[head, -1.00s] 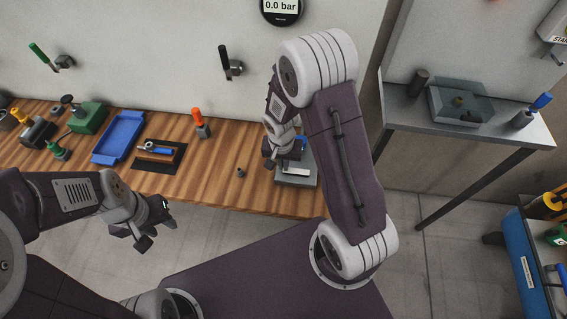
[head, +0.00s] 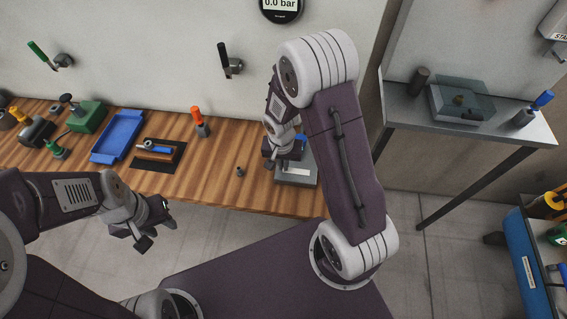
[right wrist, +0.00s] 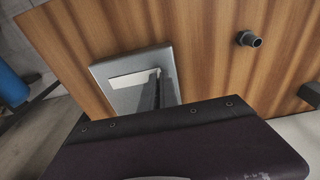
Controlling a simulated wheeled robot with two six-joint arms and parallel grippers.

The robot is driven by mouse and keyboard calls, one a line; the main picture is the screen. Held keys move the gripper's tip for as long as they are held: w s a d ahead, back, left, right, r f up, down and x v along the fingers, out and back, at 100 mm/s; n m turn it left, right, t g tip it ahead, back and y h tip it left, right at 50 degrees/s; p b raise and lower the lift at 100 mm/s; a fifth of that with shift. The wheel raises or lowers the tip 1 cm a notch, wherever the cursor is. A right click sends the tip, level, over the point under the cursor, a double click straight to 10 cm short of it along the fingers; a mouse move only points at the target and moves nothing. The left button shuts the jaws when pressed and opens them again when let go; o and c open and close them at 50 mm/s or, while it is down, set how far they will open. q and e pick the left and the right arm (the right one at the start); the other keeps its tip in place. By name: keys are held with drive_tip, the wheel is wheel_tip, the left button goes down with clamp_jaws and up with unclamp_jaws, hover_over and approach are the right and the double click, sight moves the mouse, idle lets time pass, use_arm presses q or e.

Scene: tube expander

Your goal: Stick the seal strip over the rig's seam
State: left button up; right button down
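A pale strip (head: 297,170), which looks like the seal strip, lies flat on a grey plate (head: 290,181) at the bench's front edge. Both show in the right wrist view, strip (right wrist: 130,82) and plate (right wrist: 110,67). My right gripper (head: 269,161) is low beside the plate, partly hidden by its own arm. In the right wrist view its dark fingers (right wrist: 158,76) reach the strip's right end and look close together. I cannot tell whether they grip it. My left gripper (head: 156,238) is open and empty in front of the bench. I cannot make out the seam.
A grey unit with a clear cover (head: 462,102) stands on the metal side table (head: 400,106). The bench (head: 222,178) holds a blue tray (head: 117,137), a dark mat (head: 151,168) with a blue tool, an orange-handled tool (head: 198,118) and a small dark fitting (head: 240,171).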

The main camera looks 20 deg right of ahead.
drive_tip(key=c, duration=1.6)
unclamp_jaws()
drive_tip(key=shift+o, duration=0.2)
wheel_tip(320, 180, up, 9)
drive_tip(key=shift+s+a, duration=0.35)
drive_tip(key=shift+s, duration=0.1)
